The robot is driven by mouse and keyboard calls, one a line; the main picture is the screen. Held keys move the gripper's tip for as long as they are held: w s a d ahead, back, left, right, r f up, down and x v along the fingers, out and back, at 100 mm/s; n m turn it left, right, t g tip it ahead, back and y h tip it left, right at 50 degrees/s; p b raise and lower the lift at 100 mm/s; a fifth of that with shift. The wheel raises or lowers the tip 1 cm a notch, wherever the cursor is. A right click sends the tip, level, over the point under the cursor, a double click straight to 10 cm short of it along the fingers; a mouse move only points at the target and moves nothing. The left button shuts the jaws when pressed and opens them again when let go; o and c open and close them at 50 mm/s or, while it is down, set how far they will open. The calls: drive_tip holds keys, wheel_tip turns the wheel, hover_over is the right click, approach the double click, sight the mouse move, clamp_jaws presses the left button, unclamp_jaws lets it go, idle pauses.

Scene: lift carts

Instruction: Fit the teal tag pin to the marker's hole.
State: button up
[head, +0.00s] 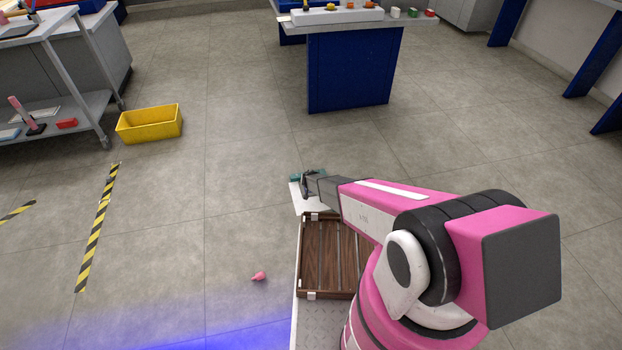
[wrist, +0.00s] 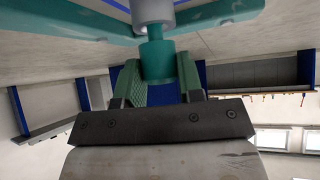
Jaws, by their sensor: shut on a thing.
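My gripper (wrist: 158,72) is shut on the teal tag pin (wrist: 157,58), with a green finger on either side of it. In the wrist view the pin's wide part sits between the fingertips, and its narrower neck points up to a pale grey cylinder (wrist: 153,12). The neck meets or overlaps the cylinder's end; I cannot tell whether it is inside. Teal bars (wrist: 219,13) run out to both sides of the cylinder, apparently part of the marker. In the head view my gripper (head: 304,184) is beside a small teal piece (head: 294,178); the hole is not visible.
A brown slatted tray (head: 318,255) lies under my arm, with a white plate (head: 296,199) beyond it. A pink object (head: 259,276) lies on the floor. A yellow bin (head: 150,123) and a grey cart (head: 60,90) stand at left, a blue bench (head: 348,70) behind. Floor between is clear.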

drive_tip(key=shift+f, duration=0.75)
drive_tip(key=o, duration=1)
drive_tip(key=v, duration=1.1)
